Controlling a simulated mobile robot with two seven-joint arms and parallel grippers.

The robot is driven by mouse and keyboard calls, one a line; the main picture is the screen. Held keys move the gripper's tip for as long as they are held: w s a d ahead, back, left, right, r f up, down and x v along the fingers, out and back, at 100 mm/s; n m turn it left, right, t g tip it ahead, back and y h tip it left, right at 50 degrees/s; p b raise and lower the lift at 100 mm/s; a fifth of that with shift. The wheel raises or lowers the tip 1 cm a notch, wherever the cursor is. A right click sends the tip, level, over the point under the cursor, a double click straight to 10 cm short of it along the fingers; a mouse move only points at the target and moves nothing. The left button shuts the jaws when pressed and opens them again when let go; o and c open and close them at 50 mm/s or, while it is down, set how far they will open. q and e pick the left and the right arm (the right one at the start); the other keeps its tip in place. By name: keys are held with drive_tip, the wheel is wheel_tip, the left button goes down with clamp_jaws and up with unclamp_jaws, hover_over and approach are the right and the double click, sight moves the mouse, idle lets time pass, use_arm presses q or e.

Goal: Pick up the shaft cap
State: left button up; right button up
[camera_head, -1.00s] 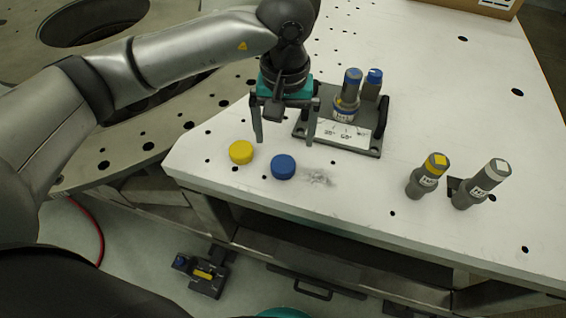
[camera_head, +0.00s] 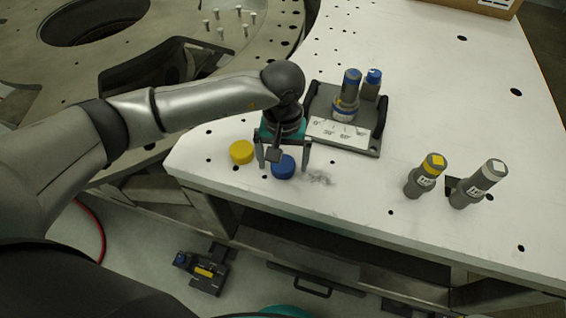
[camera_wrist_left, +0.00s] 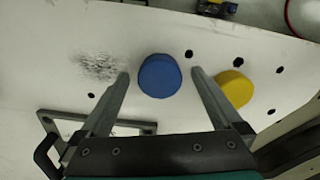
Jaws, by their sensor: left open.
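A blue round cap (camera_head: 284,168) lies on the white table near its front edge. A yellow round cap (camera_head: 241,152) lies to its left. Which of them is the shaft cap, I cannot tell. My left gripper (camera_head: 281,167) is open over the blue cap, a finger on either side of it. In the left wrist view the blue cap (camera_wrist_left: 159,75) sits between the spread fingertips, with visible gaps. The yellow cap (camera_wrist_left: 234,89) is outside the fingers, beside the right one. My right gripper is not in view.
A dark fixture (camera_head: 359,144) with a white label plate holds two blue-topped cylinders behind the gripper. A yellow-topped cylinder (camera_head: 425,175) and a grey one (camera_head: 479,184) stand at right. A dark smudge (camera_head: 319,178) marks the table. The table's front edge is close.

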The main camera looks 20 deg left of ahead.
use_arm(q)
drive_tip(key=c, duration=1.4)
drive_tip(key=shift+o, duration=0.2)
drive_tip(key=shift+r, duration=0.15)
